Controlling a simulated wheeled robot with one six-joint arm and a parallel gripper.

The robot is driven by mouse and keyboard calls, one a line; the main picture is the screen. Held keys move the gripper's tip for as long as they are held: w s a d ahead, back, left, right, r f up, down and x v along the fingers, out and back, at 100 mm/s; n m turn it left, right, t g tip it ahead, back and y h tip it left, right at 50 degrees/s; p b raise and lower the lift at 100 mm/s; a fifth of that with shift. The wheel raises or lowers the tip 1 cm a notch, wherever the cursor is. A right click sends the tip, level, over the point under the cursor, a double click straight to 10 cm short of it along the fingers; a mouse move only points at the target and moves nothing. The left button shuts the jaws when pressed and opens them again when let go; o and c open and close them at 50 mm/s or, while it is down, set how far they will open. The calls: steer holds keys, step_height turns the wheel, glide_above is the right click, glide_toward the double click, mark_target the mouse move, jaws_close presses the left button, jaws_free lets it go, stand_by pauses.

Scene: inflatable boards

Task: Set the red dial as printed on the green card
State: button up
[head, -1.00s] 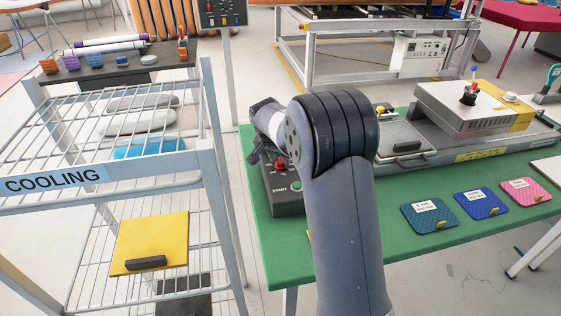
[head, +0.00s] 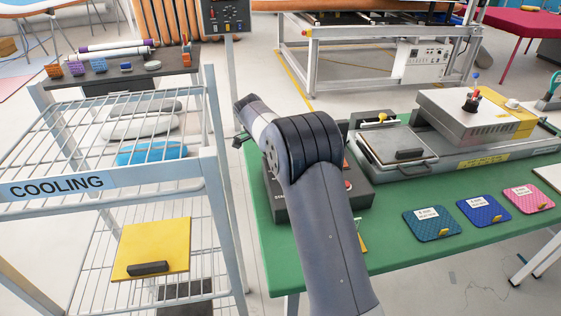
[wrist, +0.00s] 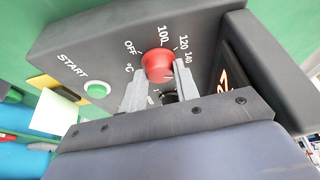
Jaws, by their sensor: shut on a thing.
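The red dial (wrist: 158,64) sits on a dark control box (wrist: 85,45), with OFF, 100, 120 and 140 printed around it and a °C mark. My gripper (wrist: 160,72) is shut on the dial, one grey finger on each side. I cannot make out where the dial points. In the head view my arm hides the dial and part of the box (head: 359,196). A pale card (wrist: 57,112) lies beside the box in the wrist view; its print is not readable, and I cannot tell whether it is the green card.
A green START button (wrist: 97,90) and a display with red digits (wrist: 224,80) are on the box. Labelled teal (head: 431,224), blue (head: 484,210) and pink (head: 528,197) pads lie on the green table (head: 400,257). A COOLING rack (head: 110,187) stands left.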

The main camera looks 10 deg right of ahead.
steer(key=shift+m+g+p, duration=0.3)
steer(key=shift+m+g, duration=0.1)
steer(key=shift+m, duration=0.5)
steer(key=o, duration=1)
steer(key=shift+c, duration=0.2)
steer(key=shift+w, duration=0.1)
steer(key=v, duration=0.7)
steer(key=shift+r, duration=0.25)
steer(key=shift+a, duration=0.1)
